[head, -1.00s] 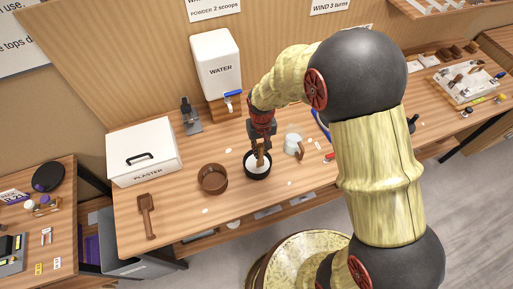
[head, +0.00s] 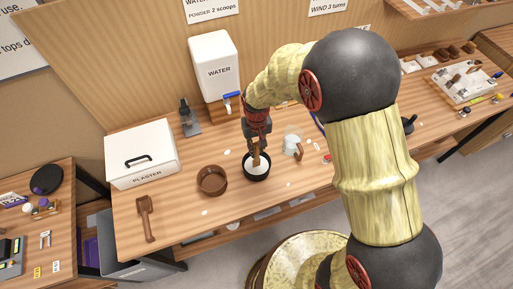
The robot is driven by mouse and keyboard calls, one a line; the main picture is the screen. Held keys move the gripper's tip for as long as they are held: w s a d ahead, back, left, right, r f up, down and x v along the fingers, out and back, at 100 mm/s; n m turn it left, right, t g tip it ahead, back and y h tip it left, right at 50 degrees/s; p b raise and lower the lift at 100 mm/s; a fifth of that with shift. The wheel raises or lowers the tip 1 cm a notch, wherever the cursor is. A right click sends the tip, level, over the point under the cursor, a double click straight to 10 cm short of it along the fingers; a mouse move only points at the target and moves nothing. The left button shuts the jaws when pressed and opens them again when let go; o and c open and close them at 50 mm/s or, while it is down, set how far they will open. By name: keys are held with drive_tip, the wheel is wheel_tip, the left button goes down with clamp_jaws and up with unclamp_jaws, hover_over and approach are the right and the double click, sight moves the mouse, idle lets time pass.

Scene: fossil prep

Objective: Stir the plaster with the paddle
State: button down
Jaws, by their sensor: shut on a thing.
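A black bowl (head: 257,176) with white plaster (head: 257,168) in it stands on the wooden bench. My gripper (head: 257,147) is above the bowl, pointing down. It is shut on a brown wooden paddle (head: 256,160). The paddle's lower end reaches down into the bowl, at the plaster. How deep it sits cannot be told.
A brown bowl (head: 211,181) is left of the black bowl. A clear cup with a brown handle (head: 293,145) is close on the right. A brown scoop (head: 147,217), the white plaster box (head: 142,154) and the water tank (head: 217,68) stand farther off. White spots dot the bench.

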drive_tip(key=shift+r+p, duration=2.4)
drive_tip(key=shift+r, duration=1.9)
